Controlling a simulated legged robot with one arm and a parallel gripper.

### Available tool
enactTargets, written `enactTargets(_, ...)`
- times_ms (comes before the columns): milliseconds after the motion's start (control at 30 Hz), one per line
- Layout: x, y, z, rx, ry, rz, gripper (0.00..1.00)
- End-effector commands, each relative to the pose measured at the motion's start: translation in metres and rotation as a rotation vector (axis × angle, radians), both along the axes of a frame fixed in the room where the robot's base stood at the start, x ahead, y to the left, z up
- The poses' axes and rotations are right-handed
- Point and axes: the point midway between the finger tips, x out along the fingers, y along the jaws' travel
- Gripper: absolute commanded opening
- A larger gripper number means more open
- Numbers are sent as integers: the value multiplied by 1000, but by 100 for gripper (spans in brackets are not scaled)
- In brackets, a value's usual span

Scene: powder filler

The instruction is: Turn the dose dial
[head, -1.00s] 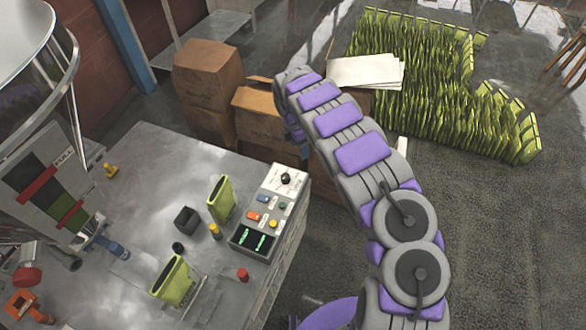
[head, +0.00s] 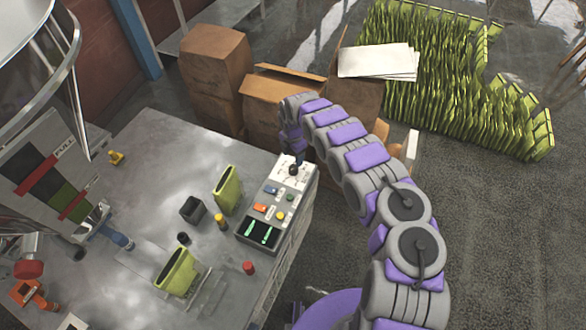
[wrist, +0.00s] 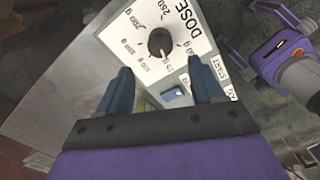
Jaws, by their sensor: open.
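The dose dial is a round black knob (wrist: 160,42) on a white panel marked DOSE with gram figures around it. In the head view the dial (head: 294,169) sits at the far end of the control box (head: 262,212). My gripper (wrist: 163,85) is open and empty. Its two blue-grey fingers point at the panel, one on each side of the dial's line, with the dial beyond the tips. In the head view the end of my arm hangs just above the dial, and the fingers are hard to make out.
Green pouches (head: 227,189), a black cup (head: 193,210) and a red cap (head: 248,268) stand on the metal table (head: 140,150). Cardboard boxes (head: 215,80) stand behind.

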Motion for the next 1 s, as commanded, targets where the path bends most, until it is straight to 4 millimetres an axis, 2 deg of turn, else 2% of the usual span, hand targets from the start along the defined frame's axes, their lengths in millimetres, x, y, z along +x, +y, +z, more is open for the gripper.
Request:
enactTargets(33, -1, 1, -13, 1, 3, 1, 67)
enactTargets(200, -1, 0, -45, 2, 4, -2, 67)
enactTargets(400, 0, 0, -71, 2, -1, 0, 67)
enactTargets(600, 0, -1, -82, 0, 0, -1, 67)
enactTargets(867, 0, -1, -82, -1, -1, -1, 67)
enactTargets(1000, 0, -1, -82, -1, -1, -1, 55)
